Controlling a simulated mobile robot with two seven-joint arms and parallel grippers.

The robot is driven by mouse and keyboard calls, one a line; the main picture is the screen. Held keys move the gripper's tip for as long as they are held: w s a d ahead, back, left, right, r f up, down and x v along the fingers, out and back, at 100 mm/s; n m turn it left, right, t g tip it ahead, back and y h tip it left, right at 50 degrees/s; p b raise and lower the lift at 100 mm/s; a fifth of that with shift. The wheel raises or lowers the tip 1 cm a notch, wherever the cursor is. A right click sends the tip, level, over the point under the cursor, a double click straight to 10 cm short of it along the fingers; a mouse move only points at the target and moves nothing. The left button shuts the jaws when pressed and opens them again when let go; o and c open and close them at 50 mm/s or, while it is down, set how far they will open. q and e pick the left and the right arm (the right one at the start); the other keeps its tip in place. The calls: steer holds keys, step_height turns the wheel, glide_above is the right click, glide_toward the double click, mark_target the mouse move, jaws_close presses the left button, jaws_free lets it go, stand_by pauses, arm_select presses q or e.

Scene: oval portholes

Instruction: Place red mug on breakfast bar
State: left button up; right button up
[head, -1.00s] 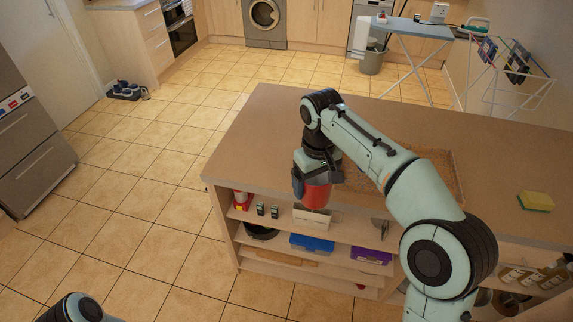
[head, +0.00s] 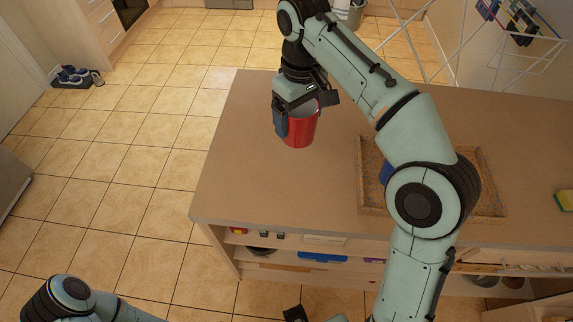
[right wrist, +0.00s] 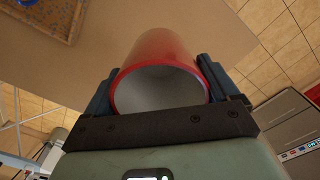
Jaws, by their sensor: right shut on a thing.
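The red mug (head: 301,130) is upright in my right gripper (head: 300,105), over the left part of the breakfast bar (head: 240,160). The gripper is shut on the mug from above, its fingers on either side. In the right wrist view, the red mug (right wrist: 165,55) sits between the two fingers with its open rim towards the camera. I cannot tell whether the mug's base touches the bar top. Of my left arm only a part shows at the bottom left; its gripper cannot be made out with certainty.
A brown tray (head: 375,207) lies on the bar to the right, with a blue thing in it partly hidden by my arm. A yellow-green sponge (head: 565,200) lies at the right edge. Shelves with a blue box (head: 322,257) are under the bar. Bar top around the mug is clear.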

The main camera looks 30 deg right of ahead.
arm_select(q)
step_height(320, 180, down, 6)
steer(key=s+b, duration=0.2)
steer(key=b, duration=0.3)
steer(key=shift+s, duration=0.25)
arm_select(e)
steer(key=shift+s+f, duration=0.15)
steer(key=shift+f, duration=9.75)
steer(key=shift+f+b, duration=0.2)
steer(key=shift+b, duration=0.1)
steer(key=o, duration=1)
arm_select(q)
steer(key=shift+f, duration=0.1)
arm_select(e)
steer(key=shift+o, duration=0.2)
